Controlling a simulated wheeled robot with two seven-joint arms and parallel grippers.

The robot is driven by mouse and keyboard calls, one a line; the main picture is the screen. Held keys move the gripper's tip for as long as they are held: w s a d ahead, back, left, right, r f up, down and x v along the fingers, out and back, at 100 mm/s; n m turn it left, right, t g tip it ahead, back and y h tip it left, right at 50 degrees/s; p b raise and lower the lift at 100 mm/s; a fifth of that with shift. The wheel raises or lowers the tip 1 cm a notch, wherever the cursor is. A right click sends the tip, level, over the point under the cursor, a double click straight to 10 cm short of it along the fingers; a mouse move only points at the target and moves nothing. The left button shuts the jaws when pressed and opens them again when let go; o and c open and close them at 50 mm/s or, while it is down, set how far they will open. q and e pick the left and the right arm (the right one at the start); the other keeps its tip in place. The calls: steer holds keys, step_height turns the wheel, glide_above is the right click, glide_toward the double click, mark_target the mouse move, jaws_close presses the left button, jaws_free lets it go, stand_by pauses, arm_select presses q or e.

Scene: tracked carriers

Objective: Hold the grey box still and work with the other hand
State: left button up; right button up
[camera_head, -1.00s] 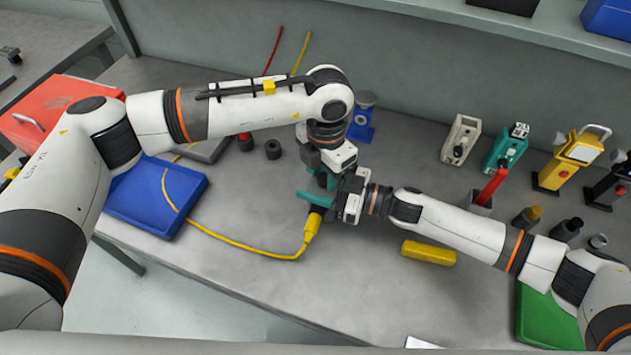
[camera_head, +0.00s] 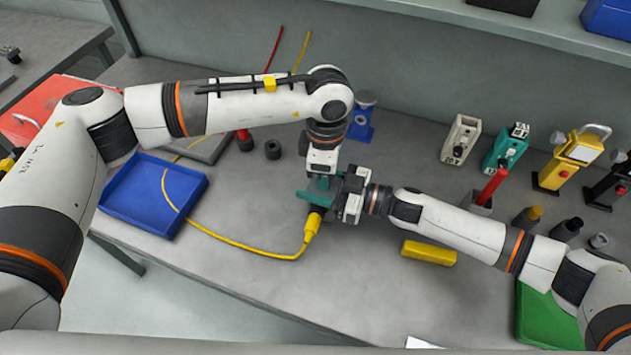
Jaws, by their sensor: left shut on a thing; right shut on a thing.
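My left gripper (camera_head: 319,184) points down near the middle of the table, its teal fingers close together. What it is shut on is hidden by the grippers. My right gripper (camera_head: 318,198) comes in from the right, just in front of it and very close to it. Its teal fingers are at the dark end of a yellow cable plug (camera_head: 312,227) and look shut on it. The yellow cable (camera_head: 235,240) runs from the plug left across the table to the blue tray. I cannot make out a grey box between the grippers.
The blue tray (camera_head: 116,204) lies left, beside a flat grey thing (camera_head: 207,149) partly under my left arm. A yellow block (camera_head: 429,253) lies below my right arm. Whitish (camera_head: 460,139), teal (camera_head: 505,148) and yellow (camera_head: 570,160) devices stand at the back right. The front middle is clear.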

arm_select(q)
steer(key=m, duration=0.4)
steer(key=o, duration=0.5)
steer(key=shift+m, duration=0.5)
steer(key=o, duration=0.4)
steer(key=shift+r, duration=0.1)
step_height(320, 180, up, 12)
arm_select(e)
steer(key=o, duration=1.3)
